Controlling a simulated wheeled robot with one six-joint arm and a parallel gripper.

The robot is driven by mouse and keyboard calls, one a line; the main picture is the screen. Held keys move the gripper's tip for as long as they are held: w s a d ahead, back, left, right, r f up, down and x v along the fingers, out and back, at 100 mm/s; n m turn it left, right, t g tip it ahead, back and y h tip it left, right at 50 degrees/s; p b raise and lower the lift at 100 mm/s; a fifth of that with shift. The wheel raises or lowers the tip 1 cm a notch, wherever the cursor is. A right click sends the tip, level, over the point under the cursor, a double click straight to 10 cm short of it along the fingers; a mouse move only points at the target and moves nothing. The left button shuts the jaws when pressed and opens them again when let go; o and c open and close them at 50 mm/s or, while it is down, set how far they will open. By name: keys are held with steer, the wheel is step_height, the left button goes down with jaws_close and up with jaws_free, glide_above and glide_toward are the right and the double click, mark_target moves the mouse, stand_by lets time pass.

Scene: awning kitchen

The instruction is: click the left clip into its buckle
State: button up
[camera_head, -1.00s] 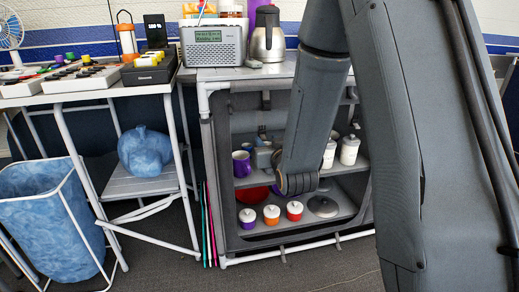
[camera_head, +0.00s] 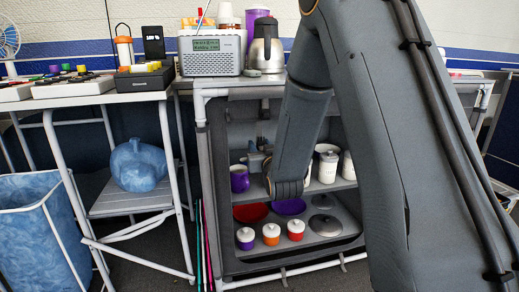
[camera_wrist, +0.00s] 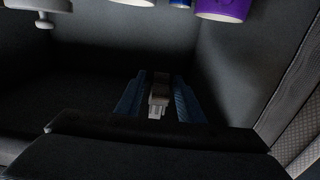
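In the wrist view, two dark blue finger shapes, apparently my gripper (camera_wrist: 158,98), stand on either side of a small grey piece (camera_wrist: 158,88). The piece may be a clip, and I cannot tell whether the fingers touch it. A short dark strap (camera_head: 265,104) hangs at the cupboard's upper front. I cannot make out the left clip or its buckle for certain.
A purple mug (camera_head: 239,178) and white jars (camera_head: 328,167) stand on the cupboard's middle shelf. Small lidded pots (camera_head: 271,233) and a grey lid (camera_head: 325,225) are below. A radio (camera_head: 211,53) and flask (camera_head: 265,45) stand on top. A table with a blue bag (camera_head: 138,166) is left.

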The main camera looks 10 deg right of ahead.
steer(key=shift+w, duration=0.1)
jaws_close()
